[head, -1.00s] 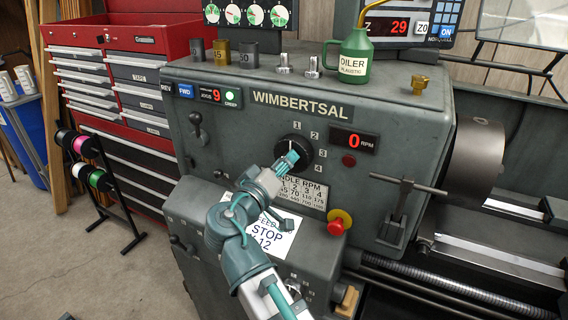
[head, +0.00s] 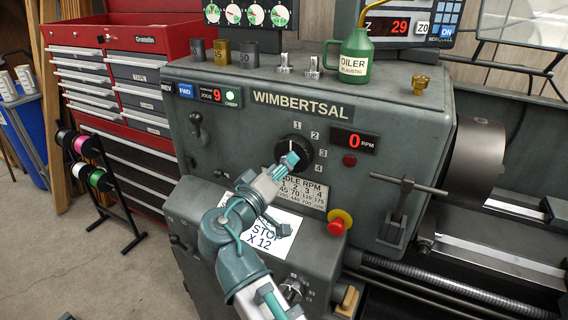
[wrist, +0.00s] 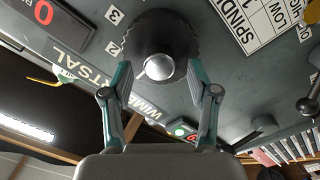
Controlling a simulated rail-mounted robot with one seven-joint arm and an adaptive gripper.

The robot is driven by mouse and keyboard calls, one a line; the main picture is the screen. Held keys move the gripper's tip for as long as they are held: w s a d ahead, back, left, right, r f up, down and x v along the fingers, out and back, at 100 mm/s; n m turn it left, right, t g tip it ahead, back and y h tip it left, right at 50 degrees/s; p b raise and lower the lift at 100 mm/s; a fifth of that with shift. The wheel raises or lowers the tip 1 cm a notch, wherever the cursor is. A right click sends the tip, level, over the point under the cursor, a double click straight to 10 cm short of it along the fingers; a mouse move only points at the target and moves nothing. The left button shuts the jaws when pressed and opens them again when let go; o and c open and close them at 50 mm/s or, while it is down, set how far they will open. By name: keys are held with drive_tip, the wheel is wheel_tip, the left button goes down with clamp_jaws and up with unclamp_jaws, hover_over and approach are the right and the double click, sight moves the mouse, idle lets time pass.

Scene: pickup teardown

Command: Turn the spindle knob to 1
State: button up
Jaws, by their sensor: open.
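The spindle knob (head: 297,151) is a round black dial on the lathe's front panel, with numbers 1 to 4 around its upper and right side. A white line on its face points up, near the 1 (head: 297,125); my gripper hides its lower part. In the wrist view the knob (wrist: 176,32) has a ribbed rim and a silver centre. My gripper (wrist: 161,74) is open, with one finger on each side of the knob's near edge. Whether the fingers touch it I cannot tell. In the head view my gripper (head: 289,161) is in front of the knob.
A red display (head: 354,141) reads 0 RPM right of the knob. Below are a speed chart (head: 299,191) and a red stop button (head: 338,221) with a yellow collar. A lever (head: 197,126) is at the left. A green oiler (head: 354,60) stands on top.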

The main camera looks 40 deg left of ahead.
drive_tip(key=s+d, duration=0.1)
drive_tip(key=s, duration=0.9)
drive_tip(key=shift+s+d, duration=0.15)
drive_tip(key=shift+f, duration=0.1)
